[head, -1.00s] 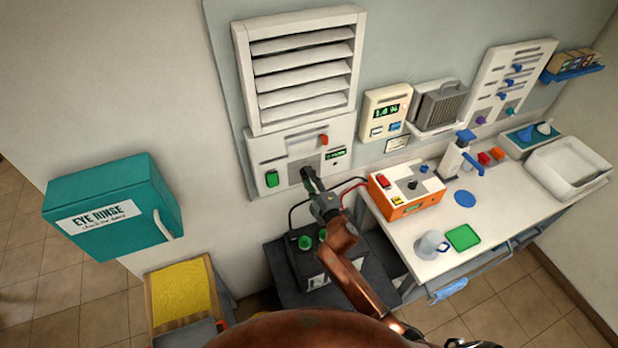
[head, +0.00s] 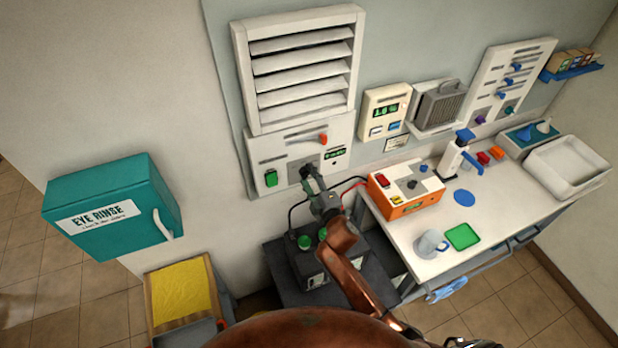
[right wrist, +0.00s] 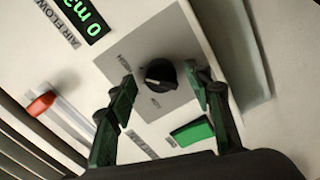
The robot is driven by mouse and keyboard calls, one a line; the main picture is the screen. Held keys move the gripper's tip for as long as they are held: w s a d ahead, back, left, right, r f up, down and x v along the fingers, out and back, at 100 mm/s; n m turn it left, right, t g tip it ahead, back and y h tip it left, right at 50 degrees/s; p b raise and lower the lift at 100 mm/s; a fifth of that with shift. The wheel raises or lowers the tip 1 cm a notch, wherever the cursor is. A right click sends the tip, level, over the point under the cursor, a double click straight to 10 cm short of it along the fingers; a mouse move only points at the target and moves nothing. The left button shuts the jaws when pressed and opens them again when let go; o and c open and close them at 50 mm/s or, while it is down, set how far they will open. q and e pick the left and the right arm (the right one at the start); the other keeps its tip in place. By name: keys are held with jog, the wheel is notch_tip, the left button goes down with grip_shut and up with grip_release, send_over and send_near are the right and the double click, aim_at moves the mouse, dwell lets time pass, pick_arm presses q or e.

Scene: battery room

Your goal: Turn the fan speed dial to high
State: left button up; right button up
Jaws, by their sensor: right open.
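The fan speed dial is a round black knob (right wrist: 160,74) on a grey square plate in the right wrist view. A pale mark shows on its near side; the small labels around it are hard to read. My right gripper (right wrist: 165,88) is open, with one green-tinted finger on each side of the dial and visible gaps between. In the head view my right gripper (head: 309,180) is at the lower part of the vent panel (head: 288,148) and hides the dial. My left gripper is not in view.
Close by on the panel are a green switch (right wrist: 192,131), a red-orange slider (right wrist: 41,105) and a green airflow display (right wrist: 84,18). A louvred vent (head: 303,75) is above. A bench (head: 400,235) with an orange-sided box (head: 405,192) stands to the right.

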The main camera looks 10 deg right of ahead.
jog(key=shift+s, duration=0.25)
jog(key=v, duration=1.1)
jog(key=shift+s, duration=0.3)
jog(key=shift+d, duration=0.15)
